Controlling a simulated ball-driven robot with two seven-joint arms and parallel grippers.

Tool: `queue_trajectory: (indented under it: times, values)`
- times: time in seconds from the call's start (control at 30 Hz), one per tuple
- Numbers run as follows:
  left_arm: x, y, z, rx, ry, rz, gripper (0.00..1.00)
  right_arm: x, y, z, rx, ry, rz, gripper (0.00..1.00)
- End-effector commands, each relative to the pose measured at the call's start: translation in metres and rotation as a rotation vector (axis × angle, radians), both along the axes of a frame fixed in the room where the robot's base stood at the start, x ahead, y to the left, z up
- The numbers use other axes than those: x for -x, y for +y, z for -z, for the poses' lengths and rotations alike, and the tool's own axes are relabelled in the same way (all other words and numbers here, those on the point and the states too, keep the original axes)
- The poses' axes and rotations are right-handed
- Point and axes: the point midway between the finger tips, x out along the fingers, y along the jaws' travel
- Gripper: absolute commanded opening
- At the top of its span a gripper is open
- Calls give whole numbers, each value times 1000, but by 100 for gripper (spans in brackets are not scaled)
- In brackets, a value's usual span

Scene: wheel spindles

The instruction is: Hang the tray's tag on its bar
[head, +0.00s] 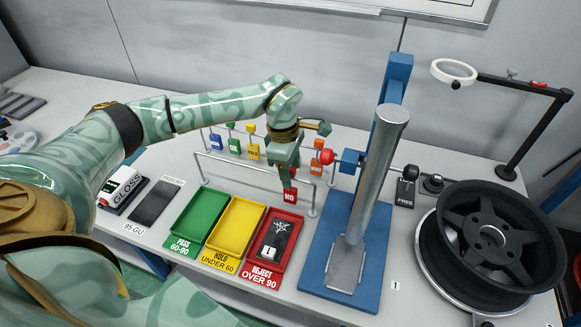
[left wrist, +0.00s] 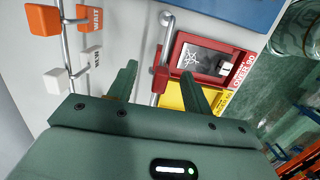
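The red tag (head: 291,195) marked "NO" is at the front bar (head: 243,172), near its right end. In the left wrist view the red tag (left wrist: 160,80) appears at the bar between my fingers, with a gap to each. My left gripper (head: 288,178) points down just above the tag; in the left wrist view its fingers (left wrist: 160,70) are spread apart. The red tray (head: 284,225), labelled "REJECT OVER 90", lies in front of the bar. It holds a dark plate with a white mark and a small white block. My right gripper is out of view.
Green (head: 200,218) and yellow (head: 236,227) trays lie left of the red one. Several coloured tags hang on the rail behind, including an orange one (head: 317,165). A blue stand (head: 345,262) with a metal cylinder is close on the right, before a black wheel (head: 500,240).

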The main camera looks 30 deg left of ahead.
Motion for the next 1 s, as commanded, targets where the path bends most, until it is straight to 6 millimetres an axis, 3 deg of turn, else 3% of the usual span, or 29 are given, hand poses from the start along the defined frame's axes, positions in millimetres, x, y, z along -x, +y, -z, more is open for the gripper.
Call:
queue_trajectory:
  times: [0.27,0.37,0.7,0.83,1.0]
  values:
    - [0,1,-8,0,-2,1,50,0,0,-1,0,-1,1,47]
    - [0,3,-26,-1,-5,0,50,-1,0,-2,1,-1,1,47]
    - [3,14,-117,0,-6,-2,50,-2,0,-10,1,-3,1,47]
    - [5,16,-142,-1,-4,0,50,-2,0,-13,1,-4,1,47]
    - [6,19,-159,0,-1,0,50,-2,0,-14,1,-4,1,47]
